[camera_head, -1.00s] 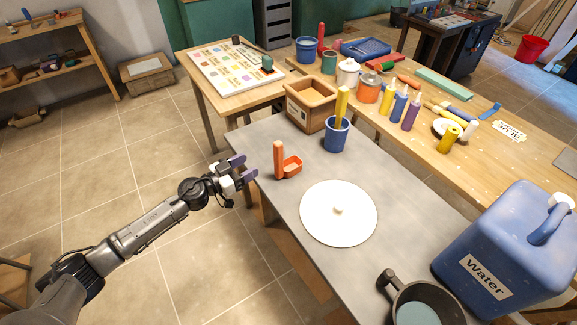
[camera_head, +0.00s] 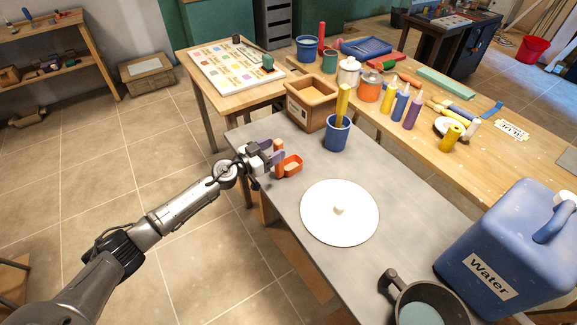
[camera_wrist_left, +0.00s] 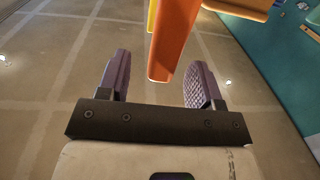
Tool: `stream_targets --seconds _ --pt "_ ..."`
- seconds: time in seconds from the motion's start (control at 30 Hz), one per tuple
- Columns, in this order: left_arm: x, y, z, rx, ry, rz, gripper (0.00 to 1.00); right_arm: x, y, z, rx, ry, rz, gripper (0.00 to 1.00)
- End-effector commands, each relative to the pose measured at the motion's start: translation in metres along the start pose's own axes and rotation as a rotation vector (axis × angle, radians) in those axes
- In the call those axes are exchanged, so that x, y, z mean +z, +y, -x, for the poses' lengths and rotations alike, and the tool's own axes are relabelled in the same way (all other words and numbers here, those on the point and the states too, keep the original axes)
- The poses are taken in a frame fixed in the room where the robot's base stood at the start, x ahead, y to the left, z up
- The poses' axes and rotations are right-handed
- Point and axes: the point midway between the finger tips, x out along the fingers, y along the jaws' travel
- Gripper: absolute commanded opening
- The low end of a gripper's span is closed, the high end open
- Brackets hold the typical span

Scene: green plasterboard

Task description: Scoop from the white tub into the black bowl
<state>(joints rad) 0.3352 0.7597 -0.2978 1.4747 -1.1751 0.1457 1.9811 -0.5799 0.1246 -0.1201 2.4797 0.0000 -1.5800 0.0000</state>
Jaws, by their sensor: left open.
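An orange scoop (camera_head: 291,167) with an upright handle stands on the grey table near its left edge. My left gripper (camera_head: 274,153) is open at the handle. In the left wrist view the orange handle (camera_wrist_left: 172,45) shows between the spread purple fingers, not clamped. A dark bowl with a stubby handle (camera_head: 388,279) stands at the table's front, with blue-grey stuff inside. A white round piece with a small knob (camera_head: 339,228) lies mid-table; I cannot tell whether it is the tub or a lid. My right gripper is not in view.
A wooden box (camera_head: 309,117) and a blue cup (camera_head: 337,140) holding a yellow stick stand behind the scoop. A large blue water jug (camera_head: 510,240) stands at the right. The wooden table behind holds bottles and a white jar (camera_head: 348,72).

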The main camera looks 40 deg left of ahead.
Motion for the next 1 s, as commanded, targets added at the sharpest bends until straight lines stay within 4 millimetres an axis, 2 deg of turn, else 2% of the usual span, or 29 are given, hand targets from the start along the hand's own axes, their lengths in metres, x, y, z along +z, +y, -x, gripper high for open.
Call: stream_targets --seconds 0.1,0.3,0.63,1.0 --pt "0.003 -0.002 -0.016 -0.001 0.004 0.0 0.6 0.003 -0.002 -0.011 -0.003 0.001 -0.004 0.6" --pt "0.002 -0.003 -0.034 0.0 0.002 0.001 0.6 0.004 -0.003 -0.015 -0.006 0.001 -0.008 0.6" --pt "0.001 -0.002 -0.038 0.0 0.0 0.001 0.6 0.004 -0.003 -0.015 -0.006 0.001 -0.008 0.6" --pt "0.001 -0.002 -0.037 0.0 0.001 0.001 0.25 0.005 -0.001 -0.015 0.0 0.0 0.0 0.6"
